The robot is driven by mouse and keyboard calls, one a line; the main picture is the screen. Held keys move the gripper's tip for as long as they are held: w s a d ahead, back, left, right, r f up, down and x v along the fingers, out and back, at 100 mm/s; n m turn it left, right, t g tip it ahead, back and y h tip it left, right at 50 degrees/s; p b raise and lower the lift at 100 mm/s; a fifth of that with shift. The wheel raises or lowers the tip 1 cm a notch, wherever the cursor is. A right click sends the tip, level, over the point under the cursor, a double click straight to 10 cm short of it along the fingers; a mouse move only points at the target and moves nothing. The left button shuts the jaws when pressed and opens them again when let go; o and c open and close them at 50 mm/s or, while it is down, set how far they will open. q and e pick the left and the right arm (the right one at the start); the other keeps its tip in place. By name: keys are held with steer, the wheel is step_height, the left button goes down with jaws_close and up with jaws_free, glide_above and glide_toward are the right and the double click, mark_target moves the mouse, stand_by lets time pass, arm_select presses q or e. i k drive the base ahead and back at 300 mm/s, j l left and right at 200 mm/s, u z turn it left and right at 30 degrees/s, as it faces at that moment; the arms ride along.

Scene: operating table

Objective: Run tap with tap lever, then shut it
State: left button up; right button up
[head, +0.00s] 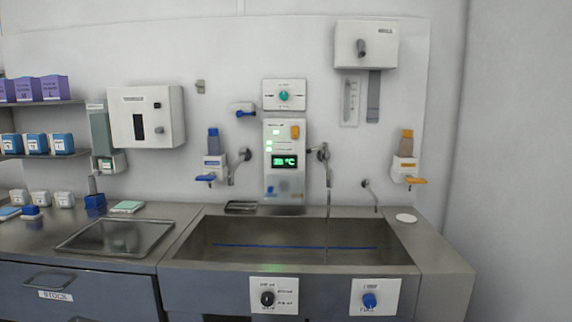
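A steel wall tap (322,153) is mounted right of the control panel, above the long sink (398,243). A thin vertical streak hangs below this tap into the sink; I cannot tell surely whether it is water or a spout. A second curved spout (238,166) is on the wall left of the panel, and a smaller one (370,192) is to the right. I cannot tell which part is the tap lever. Neither of my grippers is in view.
The control panel (285,185) has a lit green display. Two knobs, black (267,299) and blue (369,300), sit on the sink front. Dispensers with blue (205,178) and orange (416,180) levers flank the sink. A shallow basin (115,236) is left.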

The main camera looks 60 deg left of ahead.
mark_target(324, 145)
steer(key=u, duration=1.5)
